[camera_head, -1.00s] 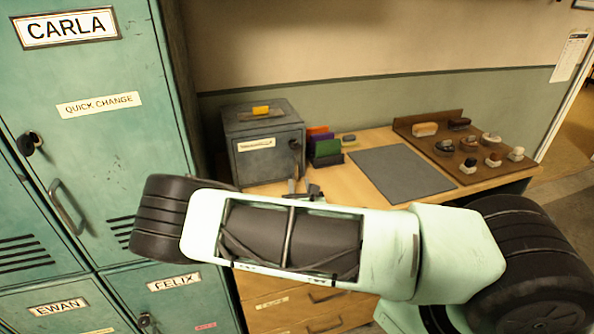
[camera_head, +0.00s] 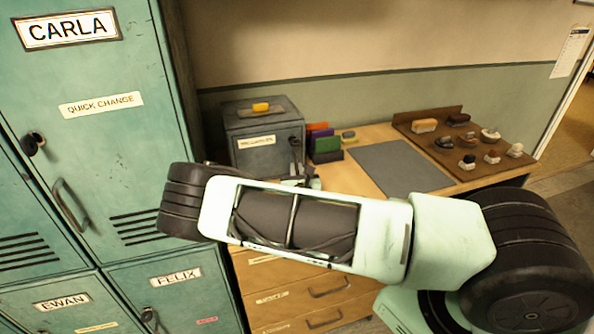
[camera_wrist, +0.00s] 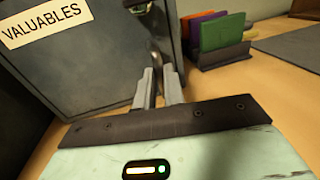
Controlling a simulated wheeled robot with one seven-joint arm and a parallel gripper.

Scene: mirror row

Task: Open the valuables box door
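The valuables box (camera_head: 264,143) is a grey metal box at the back left of the desk. Its front door, with a white label (camera_wrist: 47,22), looks shut. A dark round knob (camera_head: 295,140) sits near the door's right edge; it is partly cut off at the top of the wrist view (camera_wrist: 138,6). My gripper (camera_wrist: 160,82) is at the lower right of the door front, its two grey fingers close together with a small gap. A dark, thin metal part shows between them, perhaps a handle. I cannot tell whether they grip it. My arm hides most of the gripper in the head view.
A rack of coloured folders (camera_head: 324,145) stands just right of the box. A grey mat (camera_head: 400,166) and a brown board with brushes and small pots (camera_head: 455,160) lie further right. Green lockers (camera_head: 85,130) stand left. Desk drawers (camera_head: 300,295) are below.

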